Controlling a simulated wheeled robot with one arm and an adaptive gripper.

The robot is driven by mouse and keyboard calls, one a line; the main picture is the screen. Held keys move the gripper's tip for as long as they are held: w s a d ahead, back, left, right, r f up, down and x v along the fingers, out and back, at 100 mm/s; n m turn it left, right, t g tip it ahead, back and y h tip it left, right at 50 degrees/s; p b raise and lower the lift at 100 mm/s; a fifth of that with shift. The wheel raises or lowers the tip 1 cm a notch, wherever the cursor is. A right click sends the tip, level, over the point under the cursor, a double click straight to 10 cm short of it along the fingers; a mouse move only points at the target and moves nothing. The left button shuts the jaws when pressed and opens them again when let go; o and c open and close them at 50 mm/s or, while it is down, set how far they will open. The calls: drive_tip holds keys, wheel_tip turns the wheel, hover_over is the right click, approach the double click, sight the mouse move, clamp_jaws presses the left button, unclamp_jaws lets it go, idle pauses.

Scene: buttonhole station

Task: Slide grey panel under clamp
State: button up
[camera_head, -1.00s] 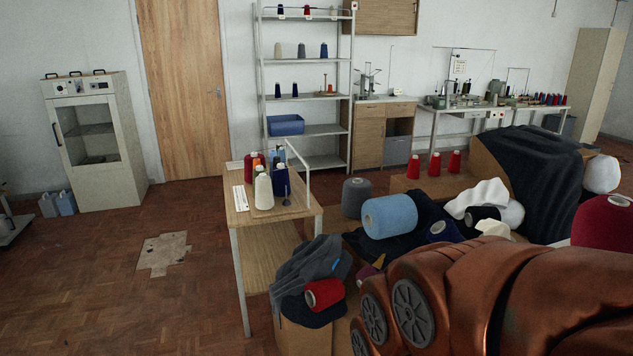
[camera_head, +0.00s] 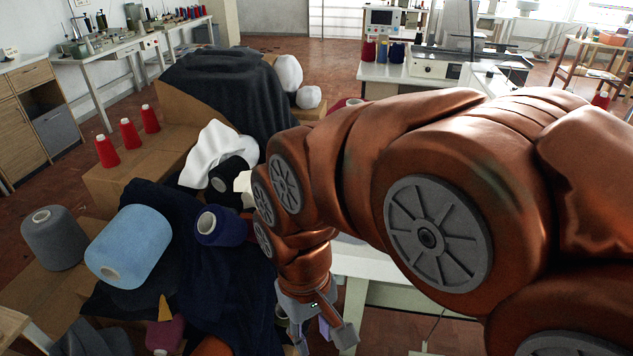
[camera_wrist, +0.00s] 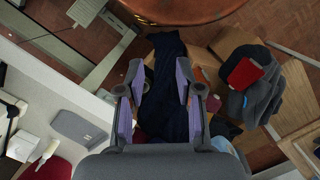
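A flat grey piece with rounded corners (camera_wrist: 78,127), likely the grey panel, lies on the white tabletop (camera_wrist: 45,75) at the left of the wrist view. My gripper (camera_wrist: 160,78) is open and empty, its purple-padded fingers spread apart above dark cloth, to the right of the tabletop and apart from the grey piece. In the head view my gripper (camera_head: 318,325) hangs low beside the white table (camera_head: 370,262), partly cut by the bottom edge. My arm hides much of that table. I cannot make out the clamp; dark and white machine parts (camera_wrist: 10,112) show at the wrist view's left edge.
Cardboard boxes (camera_head: 120,185) heaped with dark cloth, a light-blue cone (camera_head: 140,245) and a grey cone (camera_head: 52,238) crowd the left. A second white machine table (camera_head: 385,75) stands behind my arm. Open floor (camera_head: 330,60) shows at the back.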

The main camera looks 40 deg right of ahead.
drive_tip(key=w+d+f+m, duration=0.1)
drive_tip(key=w+d+m, duration=0.2)
drive_tip(key=w+d, duration=0.5)
drive_tip(key=w+d+f+m+t+b, duration=0.15)
drive_tip(key=w+d, duration=0.25)
drive_tip(key=w, duration=0.8)
drive_tip(key=w+d+f+m, duration=0.1)
drive_tip(key=w+d+m, duration=0.2)
drive_tip(key=w+d, duration=0.5)
drive_tip(key=w+d+f+m, duration=0.2)
drive_tip(key=w+d+f, duration=0.4)
drive_tip(key=w, duration=0.3)
wheel_tip(320, 180, down, 7)
drive_tip(key=shift+d+r+b, duration=0.1)
drive_tip(key=shift+r+b, duration=0.05)
drive_tip(key=shift+b, duration=0.55)
drive_tip(key=shift+p, duration=0.65)
drive_tip(key=shift+f, duration=0.2)
drive_tip(key=shift+f, duration=0.95)
